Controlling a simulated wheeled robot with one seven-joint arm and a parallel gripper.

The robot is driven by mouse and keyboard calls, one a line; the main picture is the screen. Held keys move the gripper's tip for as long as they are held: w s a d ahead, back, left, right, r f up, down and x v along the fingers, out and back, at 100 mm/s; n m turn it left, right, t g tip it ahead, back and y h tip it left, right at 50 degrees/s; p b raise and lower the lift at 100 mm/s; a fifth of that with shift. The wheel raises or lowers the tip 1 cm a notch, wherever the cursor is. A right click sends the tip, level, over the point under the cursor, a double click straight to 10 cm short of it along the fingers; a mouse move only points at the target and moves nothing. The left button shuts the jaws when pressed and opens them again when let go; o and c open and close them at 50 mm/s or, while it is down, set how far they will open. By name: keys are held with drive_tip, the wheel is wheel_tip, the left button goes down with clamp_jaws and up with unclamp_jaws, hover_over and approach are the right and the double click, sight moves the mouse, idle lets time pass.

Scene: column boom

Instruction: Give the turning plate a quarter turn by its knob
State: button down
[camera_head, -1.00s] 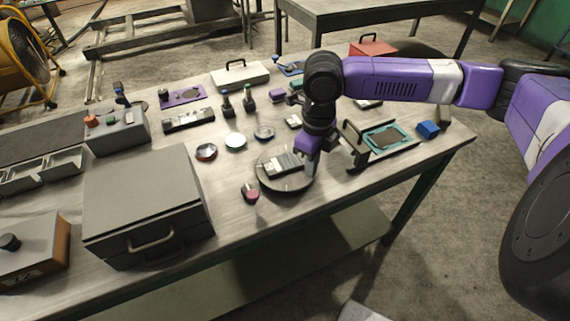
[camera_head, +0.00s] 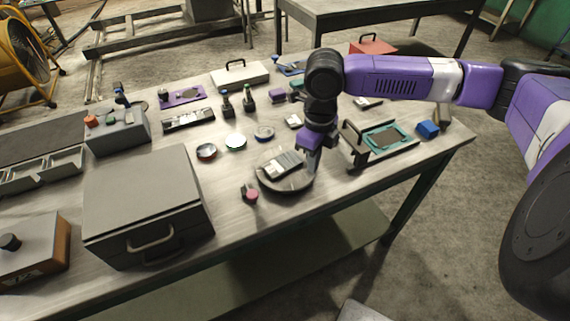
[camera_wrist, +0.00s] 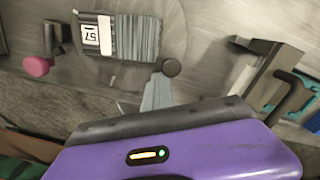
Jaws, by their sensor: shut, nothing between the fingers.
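The turning plate (camera_head: 287,188) is a round grey disc near the table's front edge. A ribbed grey device with a white label (camera_head: 283,165) lies on it, and it also shows in the wrist view (camera_wrist: 128,37). The plate's dark round knob (camera_wrist: 171,68) shows in the wrist view near the rim; in the head view my gripper seems to hide it. My gripper (camera_head: 312,167) points down at the plate's right side, shut and empty. In the wrist view its fingertips (camera_wrist: 158,80) are right beside the knob, apparently touching it.
A black-handled frame with a teal-edged panel (camera_head: 385,140) stands close to the right of my gripper. A small pink-ended part (camera_head: 250,193) lies left of the plate. Round discs (camera_head: 236,141) lie behind it, and a large grey box (camera_head: 148,200) stands further left.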

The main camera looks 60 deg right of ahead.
drive_tip(key=shift+s+d+f, duration=0.2)
drive_tip(key=shift+d+f, duration=0.15)
drive_tip(key=shift+d, duration=0.05)
drive_tip(key=shift+w+d, duration=0.15)
drive_tip(key=shift+d, duration=0.1)
drive_tip(key=shift+a, duration=0.1)
drive_tip(key=shift+w, duration=0.1)
